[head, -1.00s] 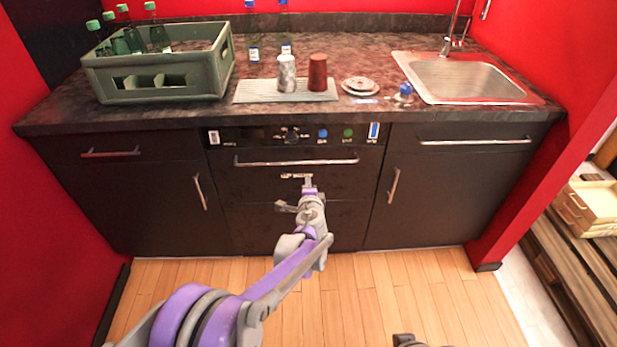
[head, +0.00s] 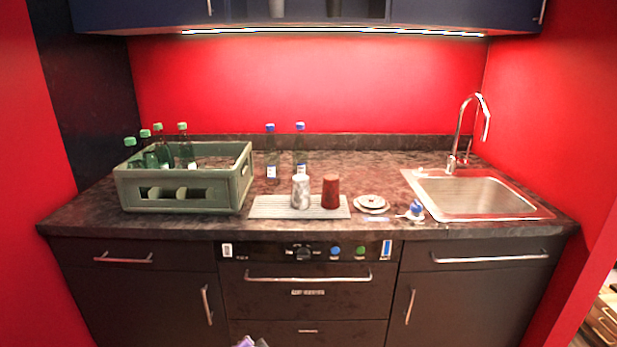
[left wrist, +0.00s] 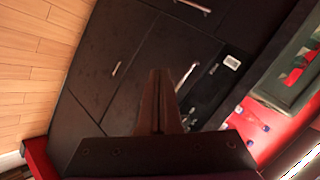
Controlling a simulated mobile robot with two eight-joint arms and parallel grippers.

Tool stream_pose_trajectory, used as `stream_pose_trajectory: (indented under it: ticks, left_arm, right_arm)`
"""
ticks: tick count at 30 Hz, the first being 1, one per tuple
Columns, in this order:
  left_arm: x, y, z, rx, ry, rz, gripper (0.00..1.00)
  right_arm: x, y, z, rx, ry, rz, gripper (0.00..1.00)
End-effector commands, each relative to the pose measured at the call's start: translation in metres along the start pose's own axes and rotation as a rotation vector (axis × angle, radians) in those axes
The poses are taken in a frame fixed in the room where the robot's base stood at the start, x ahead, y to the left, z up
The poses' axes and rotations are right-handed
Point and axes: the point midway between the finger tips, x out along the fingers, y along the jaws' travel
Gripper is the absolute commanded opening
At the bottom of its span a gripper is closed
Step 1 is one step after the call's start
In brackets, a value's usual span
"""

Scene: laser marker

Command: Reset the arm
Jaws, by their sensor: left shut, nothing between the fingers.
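My left gripper (left wrist: 159,74) shows in the left wrist view, with its two dark fingers together and nothing between them. It points toward the dark cabinet fronts (left wrist: 125,60), and no object touches its fingers. In the head view only a small purple piece of my arm shows at the bottom edge, in front of the lower drawers. The gripper itself is out of that view. My right gripper is in neither view.
The counter (head: 300,228) holds a green crate (head: 180,205) with bottles, two blue-capped bottles, a mat (head: 262,208) with two cups, small plates (head: 372,203) and a sink (head: 485,197). Blue wall cabinets (head: 150,15) hang above. Wooden floor (left wrist: 25,60) is clear.

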Motion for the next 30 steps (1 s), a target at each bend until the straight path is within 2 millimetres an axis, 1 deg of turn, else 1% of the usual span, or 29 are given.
stream_pose_trajectory:
  ticks: [1,4,6,9,12,15,18,21,22,24,29,30]
  left_arm:
    - [-0.019,0.0,0.027,-0.075,-0.042,0.032,0.0]
    - [-0.053,0.011,0.074,-0.232,-0.122,0.108,0.0]
    - [-0.077,0.024,0.104,-0.339,-0.174,0.162,0.0]
    - [-0.108,0.046,0.139,-0.475,-0.237,0.233,0.0]
    - [-0.133,0.069,0.164,-0.586,-0.284,0.296,0.0]
    - [-0.153,0.091,0.183,-0.681,-0.322,0.351,0.0]
    - [-0.172,0.112,0.198,-0.764,-0.355,0.402,0.0]
    - [-0.189,0.131,0.209,-0.84,-0.381,0.449,0.0]
    - [-0.196,0.118,0.201,-0.834,-0.374,0.444,0.0]
    - [-0.209,0.102,0.193,-0.832,-0.365,0.44,0.0]
    - [-0.234,0.072,0.177,-0.832,-0.351,0.433,0.0]
    - [-0.24,0.064,0.172,-0.833,-0.347,0.431,0.0]
  right_arm:
    - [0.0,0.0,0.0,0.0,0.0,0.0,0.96]
    - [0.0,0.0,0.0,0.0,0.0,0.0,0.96]
    - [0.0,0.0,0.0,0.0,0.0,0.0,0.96]
    - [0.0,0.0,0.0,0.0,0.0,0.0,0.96]
    - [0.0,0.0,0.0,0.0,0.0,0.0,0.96]
    - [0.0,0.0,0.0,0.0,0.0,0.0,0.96]
    - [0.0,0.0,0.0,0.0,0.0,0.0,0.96]
    - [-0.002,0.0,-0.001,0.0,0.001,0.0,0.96]
    - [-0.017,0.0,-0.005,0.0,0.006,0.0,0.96]
    - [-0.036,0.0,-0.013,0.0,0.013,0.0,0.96]
    - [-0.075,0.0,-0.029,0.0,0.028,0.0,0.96]
    - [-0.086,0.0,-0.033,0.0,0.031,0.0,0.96]
